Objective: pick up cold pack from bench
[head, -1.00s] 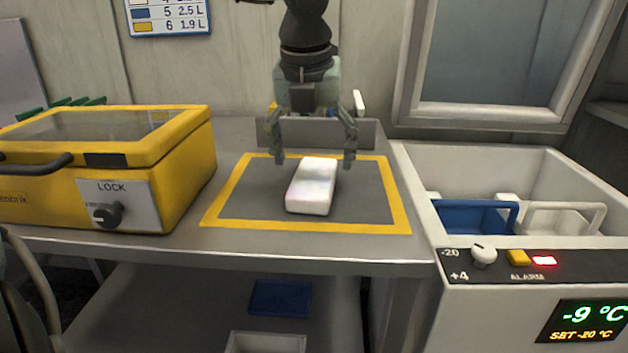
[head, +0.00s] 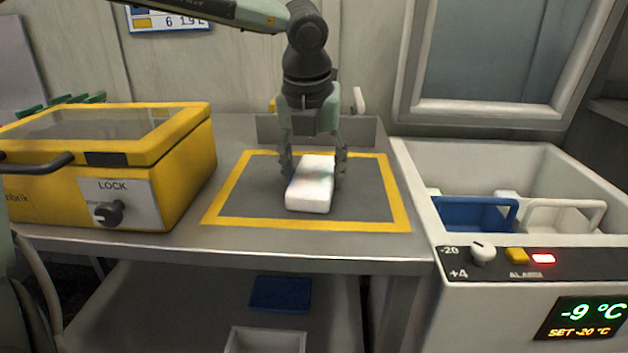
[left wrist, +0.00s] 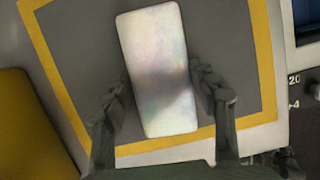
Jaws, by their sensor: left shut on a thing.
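The white cold pack (head: 311,187) lies flat on the grey mat with a yellow border (head: 363,220), on the bench (head: 330,244). My left gripper (head: 314,167) reaches down from above and is shut on the pack, one finger on each long side near its far part. In the left wrist view the pack (left wrist: 158,70) lies between the two fingers (left wrist: 165,103), pale with a faint shimmer and a shadow across it. The pack appears to rest on the mat. My right gripper does not show.
A yellow case with a lock knob (head: 176,177) stands at the left of the bench. At the right is an open white freezer (head: 560,262) holding a blue basket (head: 470,214) and a white one. A blue item (head: 280,294) lies on the lower shelf.

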